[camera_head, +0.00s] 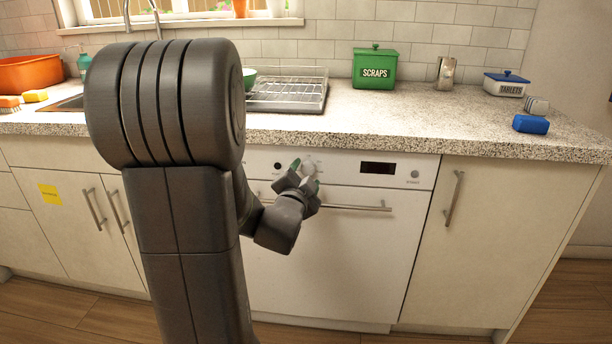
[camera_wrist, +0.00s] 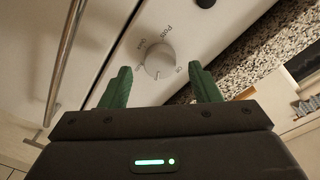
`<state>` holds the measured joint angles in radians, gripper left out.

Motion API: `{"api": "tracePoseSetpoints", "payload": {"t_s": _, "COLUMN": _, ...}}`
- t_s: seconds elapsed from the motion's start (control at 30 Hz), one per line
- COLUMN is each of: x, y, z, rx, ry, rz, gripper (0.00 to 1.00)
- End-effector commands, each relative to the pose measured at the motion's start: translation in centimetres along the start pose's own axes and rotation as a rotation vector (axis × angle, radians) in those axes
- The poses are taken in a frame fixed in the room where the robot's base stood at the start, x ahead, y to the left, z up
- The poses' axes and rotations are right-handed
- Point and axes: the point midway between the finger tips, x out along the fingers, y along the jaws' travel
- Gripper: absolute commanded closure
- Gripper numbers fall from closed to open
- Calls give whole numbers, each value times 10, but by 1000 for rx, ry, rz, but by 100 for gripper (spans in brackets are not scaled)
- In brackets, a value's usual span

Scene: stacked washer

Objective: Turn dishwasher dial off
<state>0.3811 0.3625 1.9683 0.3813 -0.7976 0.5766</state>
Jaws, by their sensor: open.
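The white dishwasher (camera_head: 340,250) stands under the counter, its control panel along the top edge. Its round, pale dial (camera_wrist: 159,60) is in the wrist view, with small printed labels around it that are hard to read. In the head view the dial (camera_head: 308,168) shows just beyond my fingers. My gripper (camera_head: 304,176) is open in front of the panel. In the wrist view its two green fingers (camera_wrist: 162,84) stand on either side of the dial, with nothing between them. I cannot tell whether they touch the panel.
A bar handle (camera_head: 345,207) runs across the dishwasher door below the panel. A dark display (camera_head: 378,168) and a small button (camera_head: 415,174) are to the right. A black knob (camera_wrist: 205,3) is also on the panel. The speckled counter (camera_head: 400,125) overhangs above.

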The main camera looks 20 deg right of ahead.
Motion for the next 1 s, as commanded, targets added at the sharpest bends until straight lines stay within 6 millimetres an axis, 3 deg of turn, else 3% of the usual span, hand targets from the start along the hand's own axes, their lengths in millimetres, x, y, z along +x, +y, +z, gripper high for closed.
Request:
{"api": "tracePoseSetpoints", "payload": {"t_s": 0.2, "x": 16, "y": 0, "z": 0, "rx": 0, "ry": 0, "rz": 0, "gripper": 44}}
{"api": "tracePoseSetpoints", "payload": {"t_s": 0.47, "x": 18, "y": 0, "z": 0, "rx": 0, "ry": -1, "rz": 0, "gripper": 44}}
{"api": "tracePoseSetpoints", "payload": {"t_s": 0.7, "x": 17, "y": 0, "z": 0, "rx": 0, "ry": -1, "rz": 0, "gripper": 87}}
{"api": "tracePoseSetpoints", "payload": {"t_s": 1.0, "x": 17, "y": 1, "z": 1, "rx": -27, "ry": 1, "rz": -2, "gripper": 88}}
